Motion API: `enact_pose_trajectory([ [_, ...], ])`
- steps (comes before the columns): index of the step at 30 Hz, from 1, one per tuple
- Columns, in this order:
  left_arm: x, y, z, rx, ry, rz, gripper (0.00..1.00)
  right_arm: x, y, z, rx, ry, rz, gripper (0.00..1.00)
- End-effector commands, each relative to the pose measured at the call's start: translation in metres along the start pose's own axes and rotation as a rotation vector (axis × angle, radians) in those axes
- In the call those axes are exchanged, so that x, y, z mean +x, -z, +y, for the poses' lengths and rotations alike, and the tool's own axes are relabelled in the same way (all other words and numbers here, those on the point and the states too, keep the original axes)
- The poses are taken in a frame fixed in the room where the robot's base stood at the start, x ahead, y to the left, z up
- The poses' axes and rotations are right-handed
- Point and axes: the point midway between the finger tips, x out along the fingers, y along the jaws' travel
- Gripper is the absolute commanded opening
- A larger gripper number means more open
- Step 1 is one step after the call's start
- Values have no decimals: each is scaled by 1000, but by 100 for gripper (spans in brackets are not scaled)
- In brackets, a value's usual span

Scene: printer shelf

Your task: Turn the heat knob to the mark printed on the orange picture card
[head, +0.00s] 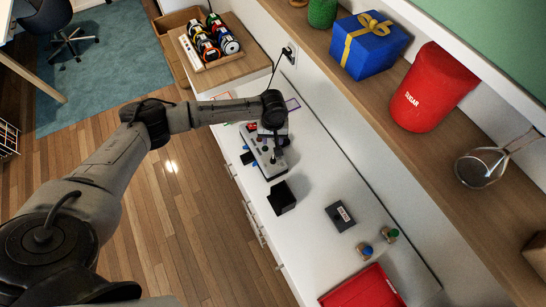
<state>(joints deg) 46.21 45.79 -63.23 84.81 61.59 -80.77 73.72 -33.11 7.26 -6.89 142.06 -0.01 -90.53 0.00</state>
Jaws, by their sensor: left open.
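A grey control panel (262,160) with several small dark controls stands on the white counter. I cannot make out which of them is the heat knob, nor its mark. My left arm reaches in from the left, over the panel's far end. My left gripper (277,143) points down there, open, close above or at the panel. Whether it touches a control cannot be told. The gripper and wrist hide part of the panel. My right gripper is not in view.
On the white counter (325,180) stand a black box (281,198), a dark labelled block (340,216), two small knobbed pieces (366,251) and a red tray (362,290). The wooden shelf above holds a blue gift box (368,44) and a red sugar canister (432,88).

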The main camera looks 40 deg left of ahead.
Motion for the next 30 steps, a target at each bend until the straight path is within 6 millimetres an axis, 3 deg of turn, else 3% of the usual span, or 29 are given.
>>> enact_pose_trajectory([
  [18, 104, 0, 0, -2, 2, 0, 43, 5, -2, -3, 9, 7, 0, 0],
  [24, 123, 0, 0, -2, 1, -1, 43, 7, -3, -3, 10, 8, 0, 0],
  [30, 131, 0, 0, -1, -1, 0, 43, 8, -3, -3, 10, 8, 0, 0],
])
